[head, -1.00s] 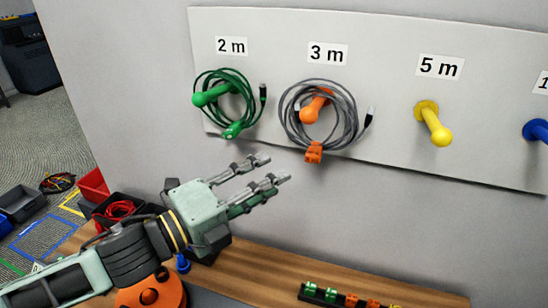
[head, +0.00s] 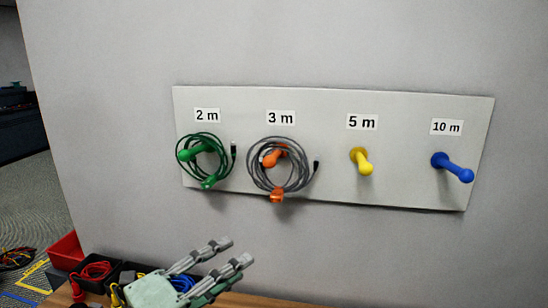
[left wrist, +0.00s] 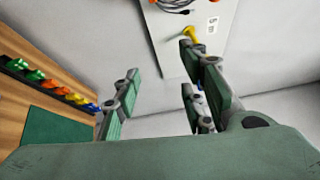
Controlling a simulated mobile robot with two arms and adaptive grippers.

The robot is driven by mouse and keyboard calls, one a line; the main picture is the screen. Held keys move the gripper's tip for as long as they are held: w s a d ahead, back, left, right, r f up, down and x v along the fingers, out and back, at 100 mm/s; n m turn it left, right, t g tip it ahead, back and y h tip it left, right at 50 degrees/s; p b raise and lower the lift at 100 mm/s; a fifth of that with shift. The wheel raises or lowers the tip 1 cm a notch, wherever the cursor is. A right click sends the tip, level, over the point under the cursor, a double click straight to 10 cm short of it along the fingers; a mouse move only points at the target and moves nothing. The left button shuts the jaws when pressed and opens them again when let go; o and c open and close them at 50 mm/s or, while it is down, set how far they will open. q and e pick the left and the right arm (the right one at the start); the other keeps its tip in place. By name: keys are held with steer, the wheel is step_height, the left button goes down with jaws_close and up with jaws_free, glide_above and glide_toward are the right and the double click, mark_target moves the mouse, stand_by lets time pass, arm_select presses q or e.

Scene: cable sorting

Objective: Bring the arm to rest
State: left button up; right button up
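My left gripper (head: 238,252) is at the bottom of the head view, below the peg board and apart from it. Its fingers are spread and empty; they also show apart in the left wrist view (left wrist: 155,98). A green cable (head: 224,140) hangs on the green peg under the 2 m label. A grey cable (head: 252,178) hangs on the orange peg under the 3 m label, with an orange clip (head: 277,196) at its bottom. The yellow peg (head: 363,163) and blue peg (head: 455,168) are bare. My right gripper is not in view.
The white peg board (head: 330,195) is on a grey wall. A wooden bench (left wrist: 20,115) holds a rack of coloured clips (left wrist: 45,84). A red bin (head: 66,252) and a dark bin with a red cable (head: 95,270) stand at lower left. Space before the board is clear.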

arm_select(q)
steer(key=s+a+f+n+g+y, duration=0.1)
steer(key=s+a+f+n+y, duration=0.15)
steer(key=f+n, duration=0.4)
steer(key=s+a+f+n+g+y, duration=0.1)
steer(key=a+f+n+y, duration=0.1)
steer(key=f+n+y, duration=0.45)
steer(key=s+a+f+n+g+y, duration=0.1)
steer(key=a+f+n, duration=0.25)
steer(key=f, duration=0.55)
steer(key=s+a+f+n+g+y, duration=0.1)
steer(key=s+a+f+n+g, duration=0.1)
steer(key=s+f+n+g, duration=0.45)
steer(key=s+a+f+n+g+y, duration=0.1)
steer(key=s+a+f+n, duration=0.2)
steer(key=s+f, duration=0.95)
steer(key=f, duration=1.9)
steer(key=s+a+f+g, duration=0.2)
steer(key=s+f, duration=1.5)
steer(key=shift+s+a+m, duration=0.2)
steer(key=shift+s+m, duration=0.05)
steer(key=shift+m, duration=0.05)
